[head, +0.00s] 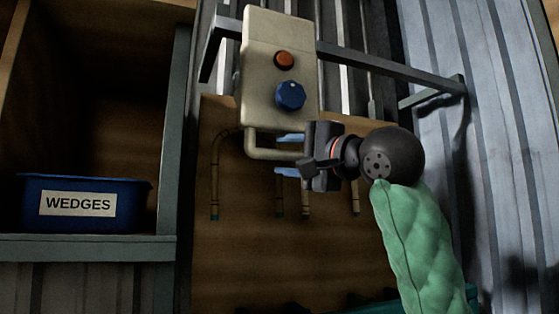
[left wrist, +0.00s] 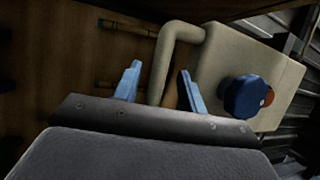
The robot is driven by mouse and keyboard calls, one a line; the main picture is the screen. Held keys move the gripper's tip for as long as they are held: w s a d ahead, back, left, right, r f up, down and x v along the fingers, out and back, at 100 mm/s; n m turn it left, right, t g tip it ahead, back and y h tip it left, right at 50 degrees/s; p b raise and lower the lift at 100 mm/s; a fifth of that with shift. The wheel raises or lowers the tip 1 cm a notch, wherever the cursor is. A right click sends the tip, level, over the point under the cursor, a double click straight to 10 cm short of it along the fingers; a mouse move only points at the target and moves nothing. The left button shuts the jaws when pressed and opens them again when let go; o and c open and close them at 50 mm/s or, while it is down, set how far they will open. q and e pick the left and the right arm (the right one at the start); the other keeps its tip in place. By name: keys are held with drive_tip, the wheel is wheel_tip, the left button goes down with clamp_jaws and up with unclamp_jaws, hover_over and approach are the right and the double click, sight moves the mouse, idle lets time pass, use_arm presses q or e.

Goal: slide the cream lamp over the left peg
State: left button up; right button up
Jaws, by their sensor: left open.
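A cream box (head: 262,65) with an orange button and a blue knob hangs at the upper middle of the head view, in front of a metal rail. A bent cream tube (head: 258,152) comes out below it. The box also shows in the left wrist view (left wrist: 213,60), at the right, with its tube (left wrist: 178,35) curving down. My left gripper (head: 278,155) is open. Its blue fingers (left wrist: 160,69) stand on either side of the tube; I cannot tell if they touch it. My right gripper is not in view.
Thin cane-like rods (head: 214,185) with teal ends hang below the rail (head: 400,68), before a brown board (head: 235,250). A blue bin (head: 130,205) labelled WEDGES stands on a shelf (head: 80,248) at the left. A corrugated wall (head: 510,130) stands at the right.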

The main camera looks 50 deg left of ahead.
use_arm(q)
drive_tip(key=shift+d+f+b, duration=0.2)
drive_tip(key=shift+d+b, duration=0.05)
drive_tip(key=shift+d, duration=0.85)
drive_tip(key=shift+d+f+b, duration=0.2)
drive_tip(key=shift+d+b, duration=0.05)
drive_tip(key=shift+d, duration=0.85)
